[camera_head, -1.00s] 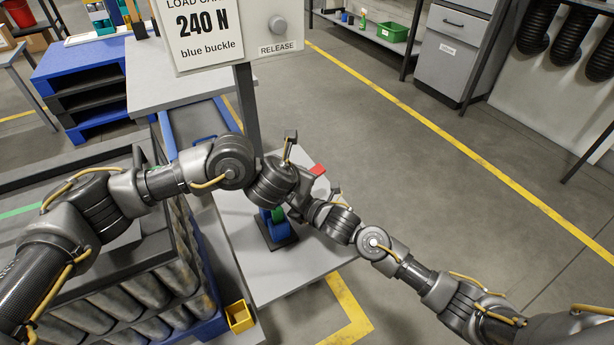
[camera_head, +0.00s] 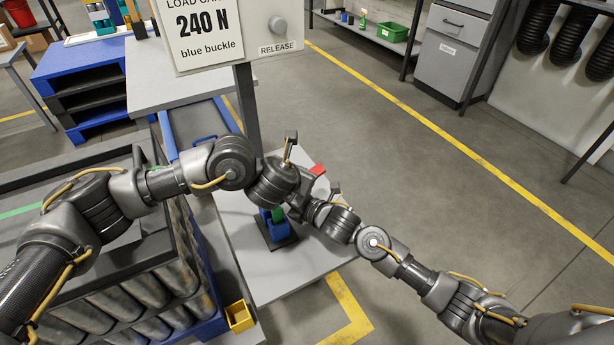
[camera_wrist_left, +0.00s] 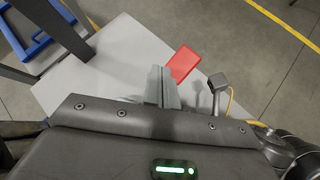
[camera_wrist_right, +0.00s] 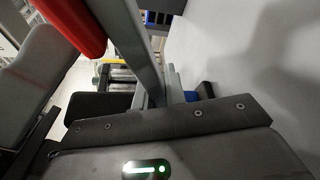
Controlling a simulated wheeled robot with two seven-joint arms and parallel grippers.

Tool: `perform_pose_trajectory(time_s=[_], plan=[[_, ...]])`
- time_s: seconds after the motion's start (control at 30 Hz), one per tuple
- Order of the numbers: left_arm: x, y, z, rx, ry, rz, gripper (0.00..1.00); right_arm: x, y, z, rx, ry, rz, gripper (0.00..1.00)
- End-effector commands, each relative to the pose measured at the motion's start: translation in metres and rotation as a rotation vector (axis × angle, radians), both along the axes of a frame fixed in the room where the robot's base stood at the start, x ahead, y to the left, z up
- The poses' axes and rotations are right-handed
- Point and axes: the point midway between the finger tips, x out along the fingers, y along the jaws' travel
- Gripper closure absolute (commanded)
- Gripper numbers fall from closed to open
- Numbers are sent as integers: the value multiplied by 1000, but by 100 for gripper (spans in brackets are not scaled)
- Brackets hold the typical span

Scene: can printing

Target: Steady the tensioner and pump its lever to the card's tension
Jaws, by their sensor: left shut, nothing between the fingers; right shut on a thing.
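The tensioner shows in the head view as a blue body (camera_head: 277,230) with a green part on a dark base plate, partly hidden by my arms. Its red lever grip (camera_head: 318,170) sticks out to the right behind my wrists; it also shows in the left wrist view (camera_wrist_left: 183,63) and the right wrist view (camera_wrist_right: 75,25). My left gripper (camera_wrist_left: 162,82) is shut and empty, its fingertips close beside the red grip; contact is unclear. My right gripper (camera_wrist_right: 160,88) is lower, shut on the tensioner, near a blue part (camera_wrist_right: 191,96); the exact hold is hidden.
The load card (camera_head: 204,28) reads 240 N, blue buckle, beside a RELEASE knob (camera_head: 281,27) on a post. A crate of cans (camera_head: 120,305) stands left and a yellow bin (camera_head: 240,316) at front. The grey tabletop (camera_head: 290,280) is bare in front.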

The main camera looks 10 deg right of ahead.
Motion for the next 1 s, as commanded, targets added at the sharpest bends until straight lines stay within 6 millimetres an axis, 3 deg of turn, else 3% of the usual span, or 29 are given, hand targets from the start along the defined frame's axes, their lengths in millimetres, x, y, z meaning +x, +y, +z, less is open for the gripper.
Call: perform_pose_trajectory(time_s=[1.0], plan=[[-1, -6, -16, 4, 10, -4, 100, -1, 2, 2, 4, -6, 6, 100]])
